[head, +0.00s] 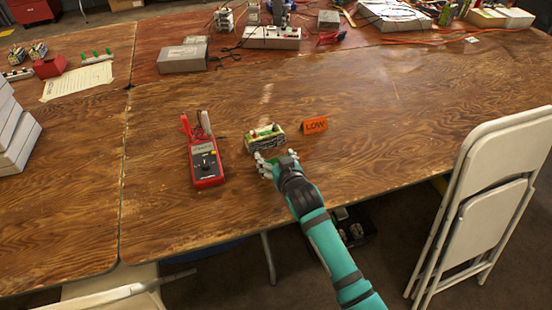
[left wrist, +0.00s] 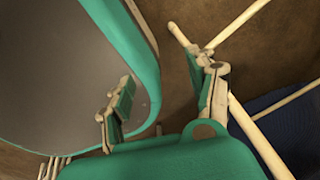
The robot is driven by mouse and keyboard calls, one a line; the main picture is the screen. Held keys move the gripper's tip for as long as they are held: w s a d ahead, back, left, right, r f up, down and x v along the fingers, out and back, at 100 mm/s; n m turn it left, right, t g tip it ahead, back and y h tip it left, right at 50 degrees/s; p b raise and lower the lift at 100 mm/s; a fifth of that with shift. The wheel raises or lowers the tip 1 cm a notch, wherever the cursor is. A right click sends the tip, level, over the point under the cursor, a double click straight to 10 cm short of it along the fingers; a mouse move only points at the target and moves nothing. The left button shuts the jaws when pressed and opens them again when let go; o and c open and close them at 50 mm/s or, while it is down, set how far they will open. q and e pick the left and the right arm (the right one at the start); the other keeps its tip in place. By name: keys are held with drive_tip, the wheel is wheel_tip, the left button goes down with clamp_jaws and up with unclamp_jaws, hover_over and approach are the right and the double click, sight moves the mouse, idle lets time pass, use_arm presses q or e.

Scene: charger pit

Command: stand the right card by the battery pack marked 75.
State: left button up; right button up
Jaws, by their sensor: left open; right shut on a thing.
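A battery pack (head: 264,138) with a green and pale top stands on the wooden table in the head view. Its marking is too small to read. An orange card (head: 315,125) reading LOW stands to its right, a little apart. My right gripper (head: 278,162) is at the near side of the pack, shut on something. Its fingers hide most of the held thing, and I cannot tell what it is. My left gripper (left wrist: 166,105) is open and empty in the left wrist view, away from the pack and the card.
A red multimeter (head: 206,162) with probes lies left of the pack. A grey box (head: 183,58) and a white power strip (head: 271,37) are further back. A folding chair (head: 490,200) stands at the right edge. The table right of the orange card is clear.

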drive_tip(key=shift+f, duration=0.15)
drive_tip(key=o, duration=0.6)
drive_tip(key=shift+o, duration=0.2)
drive_tip(key=shift+r, duration=0.2)
drive_tip(key=p+v, duration=0.1)
drive_tip(key=v, duration=1.1)
drive_tip(key=shift+r, duration=0.1)
